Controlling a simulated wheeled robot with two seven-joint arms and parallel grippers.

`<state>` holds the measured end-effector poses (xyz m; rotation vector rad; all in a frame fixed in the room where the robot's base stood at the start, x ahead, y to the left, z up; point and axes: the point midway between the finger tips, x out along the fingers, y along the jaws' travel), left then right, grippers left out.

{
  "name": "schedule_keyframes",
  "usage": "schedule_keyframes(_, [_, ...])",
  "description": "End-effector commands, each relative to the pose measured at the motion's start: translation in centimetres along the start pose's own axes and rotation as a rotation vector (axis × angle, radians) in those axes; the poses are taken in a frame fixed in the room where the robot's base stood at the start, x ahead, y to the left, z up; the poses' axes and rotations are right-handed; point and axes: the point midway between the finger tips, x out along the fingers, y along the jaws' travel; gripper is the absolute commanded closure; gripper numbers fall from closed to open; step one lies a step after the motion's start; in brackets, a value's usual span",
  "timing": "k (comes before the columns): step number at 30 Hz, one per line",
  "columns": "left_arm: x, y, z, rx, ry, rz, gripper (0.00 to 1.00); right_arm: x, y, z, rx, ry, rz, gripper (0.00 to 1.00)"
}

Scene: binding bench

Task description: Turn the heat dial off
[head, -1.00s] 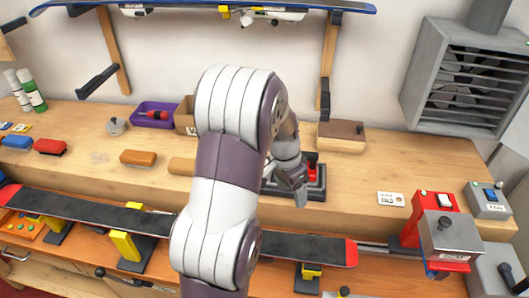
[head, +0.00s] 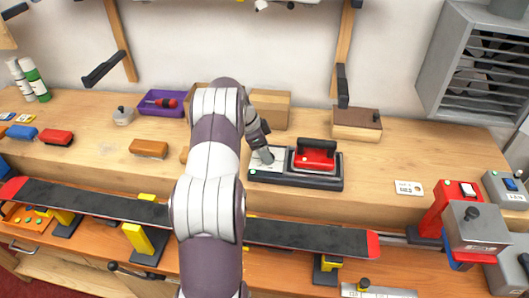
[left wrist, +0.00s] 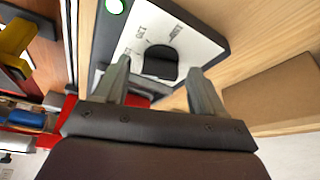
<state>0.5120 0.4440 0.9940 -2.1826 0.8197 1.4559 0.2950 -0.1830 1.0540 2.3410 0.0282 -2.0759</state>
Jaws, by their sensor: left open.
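The heat dial (left wrist: 161,61) is a black round knob with a flat-looking edge, on a white panel (left wrist: 188,35) with small printed marks. In the head view that panel is the left part of a dark base (head: 296,181) on the bench, and the dial is hidden by my gripper. A red iron (head: 316,155) sits on the right part of the base. My left gripper (head: 264,156) points down over the panel. In the left wrist view its fingers (left wrist: 160,68) are open, one to each side of the dial, with gaps; contact cannot be told.
A green light (left wrist: 115,6) shows at the panel's corner. A cardboard box (head: 270,110) stands behind the base, and a brown-topped block (head: 357,123) stands back right. A ski (head: 310,237) is clamped along the front.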

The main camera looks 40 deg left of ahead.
Motion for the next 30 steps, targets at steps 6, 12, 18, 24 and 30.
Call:
schedule_keyframes(6, [0.1, 0.0, 0.0, 0.000, 0.000, 0.000, 0.30, 0.0, 0.0, 0.0, 0.000, -0.001, 0.000, 0.57])
schedule_keyframes(12, [0.1, 0.0, 0.0, 0.000, -0.001, -0.001, 0.86, 0.0, 0.0, 0.0, 0.000, -0.001, 0.000, 0.57])
schedule_keyframes(18, [0.1, 0.0, 0.0, -0.004, 0.000, -0.004, 0.86, 0.1, 0.0, 0.0, 0.000, -0.001, 0.000, 0.57])
schedule_keyframes(24, [0.2, 0.0, 0.0, -0.054, 0.000, -0.025, 0.86, 0.8, 0.0, 0.1, 0.000, -0.001, 0.000, 0.57])
schedule_keyframes(30, [0.4, 0.1, 0.0, -0.174, 0.000, -0.078, 0.86, 2.1, 0.0, 0.3, 0.000, -0.001, 0.000, 0.57])
